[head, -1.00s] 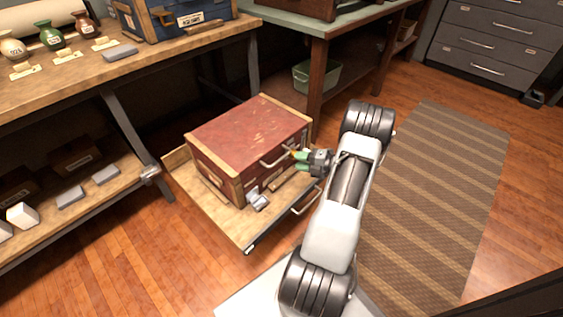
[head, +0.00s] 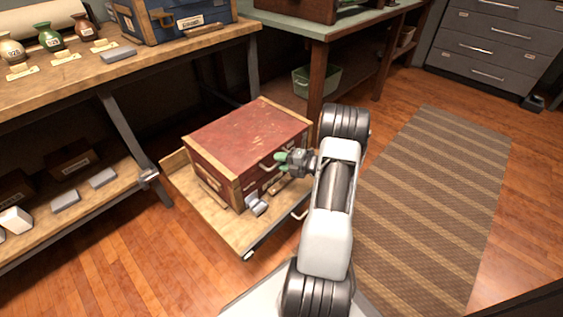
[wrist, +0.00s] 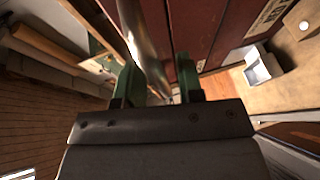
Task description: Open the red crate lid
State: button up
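The red crate (head: 235,150) with tan wooden edges sits on a light wooden pull-out tray (head: 228,226). Its red lid (head: 250,130) is shut. I cannot tell whether either finger touches the bar. The crate's red front (wrist: 190,35) lies just beyond the fingers.
A small grey-white object (head: 256,204) lies on the tray by the crate; it also shows in the wrist view (wrist: 262,66). A wooden workbench (head: 150,75) with vases stands left, and a green-topped table (head: 325,22) behind. The striped rug (head: 435,200) on the right is clear.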

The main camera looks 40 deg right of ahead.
grip_shut()
jog(key=shift+r, duration=0.1)
